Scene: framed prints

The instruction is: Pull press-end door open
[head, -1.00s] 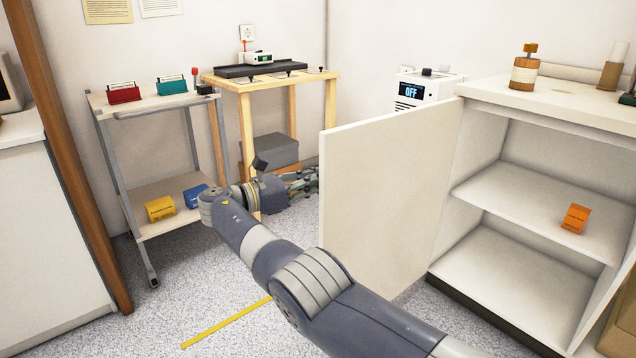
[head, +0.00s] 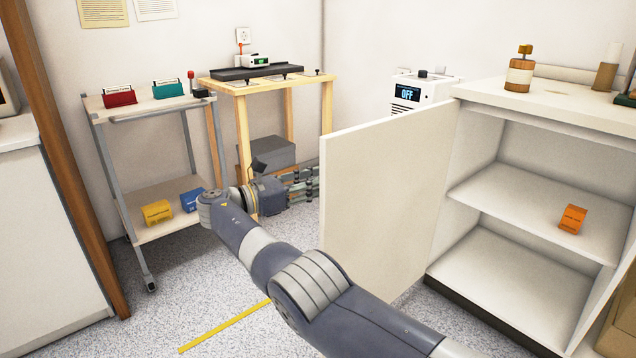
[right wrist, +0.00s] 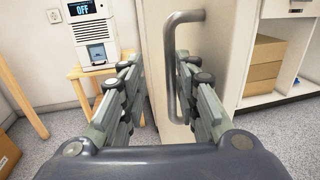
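The press-end door (head: 375,210) is a white panel standing swung out from the white cabinet, whose shelves show open at the right of the head view. My right arm reaches from the lower right to the door's far side. My right gripper (head: 304,186) is by the door's free left edge, partly hidden behind it. In the right wrist view, a grey bar handle (right wrist: 172,75) on the door stands between the spread fingers, closer to the right one. I cannot tell whether they touch. The handle is hidden in the head view. My left gripper is not in view.
An orange box (head: 572,219) sits on the cabinet's middle shelf. A wooden table (head: 243,130) and a metal-framed cart (head: 165,228) stand at the back left. A white unit reading OFF (head: 420,90) is behind the door. Speckled floor is clear left of my arm.

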